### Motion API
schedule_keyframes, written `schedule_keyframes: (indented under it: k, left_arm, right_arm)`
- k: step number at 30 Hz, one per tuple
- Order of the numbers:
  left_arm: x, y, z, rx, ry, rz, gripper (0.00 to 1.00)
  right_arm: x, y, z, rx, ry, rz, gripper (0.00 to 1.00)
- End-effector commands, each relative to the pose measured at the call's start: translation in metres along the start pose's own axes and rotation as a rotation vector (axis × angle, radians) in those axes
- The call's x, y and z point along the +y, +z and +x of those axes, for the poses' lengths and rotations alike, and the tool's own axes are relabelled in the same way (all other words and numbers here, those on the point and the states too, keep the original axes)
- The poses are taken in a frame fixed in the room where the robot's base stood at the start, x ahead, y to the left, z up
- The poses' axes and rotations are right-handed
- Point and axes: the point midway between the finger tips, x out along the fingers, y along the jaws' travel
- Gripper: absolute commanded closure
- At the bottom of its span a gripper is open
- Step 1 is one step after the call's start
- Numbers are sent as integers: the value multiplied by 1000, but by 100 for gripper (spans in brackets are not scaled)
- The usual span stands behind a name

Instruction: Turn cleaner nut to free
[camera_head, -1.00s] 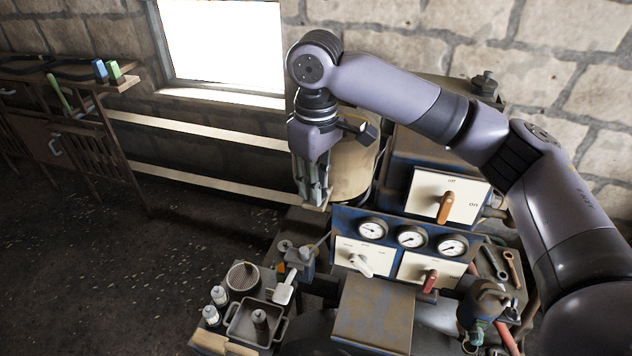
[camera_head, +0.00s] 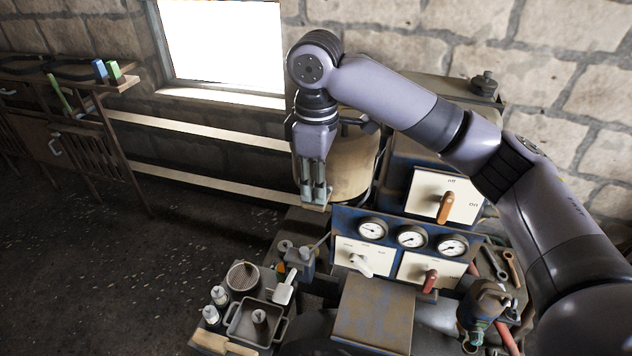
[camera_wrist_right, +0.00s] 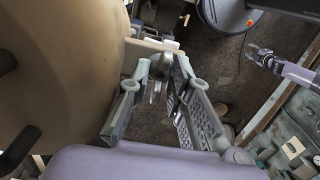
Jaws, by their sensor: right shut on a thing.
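My right gripper (camera_head: 314,198) points straight down at the left side of the tan cleaner drum (camera_head: 352,165). In the right wrist view, the drum's curved wall (camera_wrist_right: 60,70) fills the left side, and my right gripper (camera_wrist_right: 157,72) is shut on a small metal piece that I take for the cleaner nut (camera_wrist_right: 156,88). The nut sits by a tan bracket (camera_wrist_right: 142,47) beside the drum. The fingers hide part of it, and its thread cannot be seen. A purple arm with a small gripper (camera_wrist_right: 258,55), apparently my left, shows at the right wrist view's right; its jaw opening is unclear.
A blue panel (camera_head: 392,222) with dials and switches stands right of the gripper. A wooden bench (camera_head: 75,125) stands far left. The floor between is open.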

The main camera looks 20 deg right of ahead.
Motion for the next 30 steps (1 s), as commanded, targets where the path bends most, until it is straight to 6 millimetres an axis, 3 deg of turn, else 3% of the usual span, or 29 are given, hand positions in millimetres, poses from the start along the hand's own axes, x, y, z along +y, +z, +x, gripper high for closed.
schedule_keyframes:
  k: [5, 6, 15, 30]
  left_arm:
    - [0, 0, 0, 0, 0, 0, 60]
    - [0, 0, 0, 0, 0, 0, 60]
    - [0, 0, 0, 1, 0, 0, 60]
    - [-1, 0, 0, 1, -2, 0, 60]
  right_arm:
    - [0, 0, -1, 2, 2, 0, 100]
    - [0, 0, -1, 2, 2, 0, 79]
    - [0, 0, 0, 1, 1, 2, 61]
    - [2, 0, -1, 1, 3, 5, 61]
